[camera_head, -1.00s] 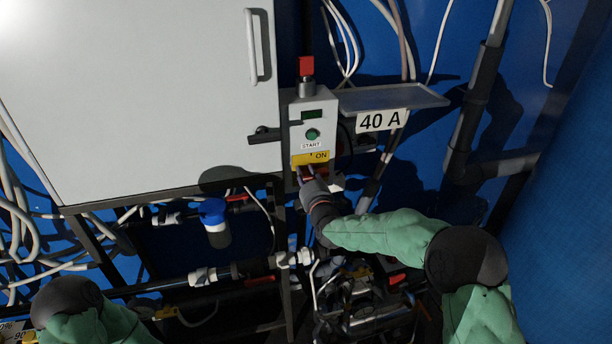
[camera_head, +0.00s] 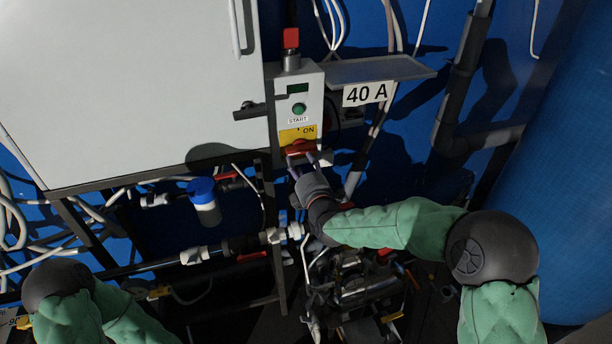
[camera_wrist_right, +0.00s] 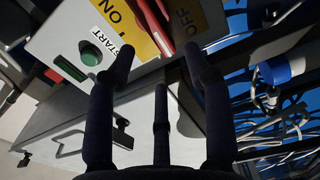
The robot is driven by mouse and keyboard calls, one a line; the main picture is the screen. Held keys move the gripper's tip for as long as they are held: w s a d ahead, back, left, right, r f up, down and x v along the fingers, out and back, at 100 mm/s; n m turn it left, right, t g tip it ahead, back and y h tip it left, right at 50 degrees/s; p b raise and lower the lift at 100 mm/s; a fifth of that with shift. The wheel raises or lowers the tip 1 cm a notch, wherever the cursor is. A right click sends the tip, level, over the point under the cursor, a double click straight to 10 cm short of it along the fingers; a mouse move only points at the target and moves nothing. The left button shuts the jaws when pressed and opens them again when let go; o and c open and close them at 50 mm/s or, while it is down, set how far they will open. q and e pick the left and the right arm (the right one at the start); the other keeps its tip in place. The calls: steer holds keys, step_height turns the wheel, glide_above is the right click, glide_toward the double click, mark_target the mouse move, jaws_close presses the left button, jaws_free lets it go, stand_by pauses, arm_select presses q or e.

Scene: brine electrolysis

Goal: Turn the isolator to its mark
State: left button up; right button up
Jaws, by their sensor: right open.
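The isolator is a red handle (camera_head: 300,147) on a yellow plate (camera_head: 297,134) marked ON, low on the grey control box (camera_head: 312,100). In the right wrist view the red handle (camera_wrist_right: 154,24) lies between the ON and OFF lettering; which mark it points to I cannot tell. My right gripper (camera_head: 305,161) is open just below and in front of the handle. In the right wrist view its fingers (camera_wrist_right: 160,62) are spread, with nothing held between them. Contact with the handle cannot be made out. My left gripper is out of view; only part of my left arm shows.
A grey cabinet (camera_head: 110,90) stands left; pipes and cables crowd below.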

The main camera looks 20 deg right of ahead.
steer(key=shift+s+d, duration=0.1)
steer(key=shift+s, duration=2.3)
